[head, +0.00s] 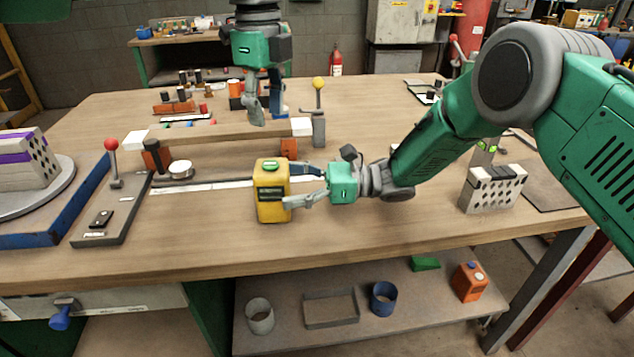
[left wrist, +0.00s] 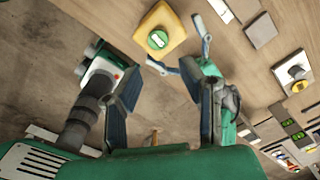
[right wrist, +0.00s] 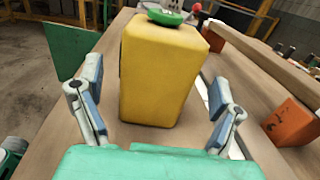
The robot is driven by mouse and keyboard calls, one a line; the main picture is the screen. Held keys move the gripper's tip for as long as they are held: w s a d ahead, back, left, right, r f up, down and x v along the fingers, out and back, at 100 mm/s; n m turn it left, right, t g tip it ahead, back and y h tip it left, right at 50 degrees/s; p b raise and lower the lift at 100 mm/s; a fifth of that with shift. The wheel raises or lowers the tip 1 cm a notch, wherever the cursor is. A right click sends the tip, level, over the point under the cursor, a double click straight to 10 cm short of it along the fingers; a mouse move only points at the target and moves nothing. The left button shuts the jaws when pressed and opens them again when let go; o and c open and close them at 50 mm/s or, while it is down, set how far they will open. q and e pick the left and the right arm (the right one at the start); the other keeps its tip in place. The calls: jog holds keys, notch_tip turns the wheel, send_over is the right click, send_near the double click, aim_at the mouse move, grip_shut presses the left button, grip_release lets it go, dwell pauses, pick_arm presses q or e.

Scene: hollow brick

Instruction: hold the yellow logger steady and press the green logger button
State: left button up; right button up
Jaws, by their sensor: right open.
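The yellow logger (head: 272,203) stands upright near the front edge of the table, with the green button (head: 270,165) on its top. My right gripper (head: 298,186) is open at the logger's right side. In the right wrist view its fingers flank the logger (right wrist: 160,80), with visible gaps at both sides; the green button (right wrist: 166,17) shows on top. My left gripper (head: 265,108) points down, above and behind the logger. In the left wrist view its fingers (left wrist: 160,80) are apart and empty, with the logger's green button (left wrist: 158,40) beyond them.
A long wooden beam (head: 220,133) lies behind the logger across supports. A yellow-knobbed lever (head: 318,100) stands at the beam's right end. A red-knobbed lever (head: 113,160) is at left. A hollow grey brick (head: 492,190) stands at right. Tabletop in front of the logger is clear.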

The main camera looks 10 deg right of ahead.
aim_at(273, 184)
jog(key=shift+w+a, duration=0.15)
jog(key=shift+a, duration=1.6)
pick_arm(q)
jog(key=shift+a, duration=0.15)
pick_arm(e)
jog(key=c, duration=1.5)
pick_arm(q)
grip_shut()
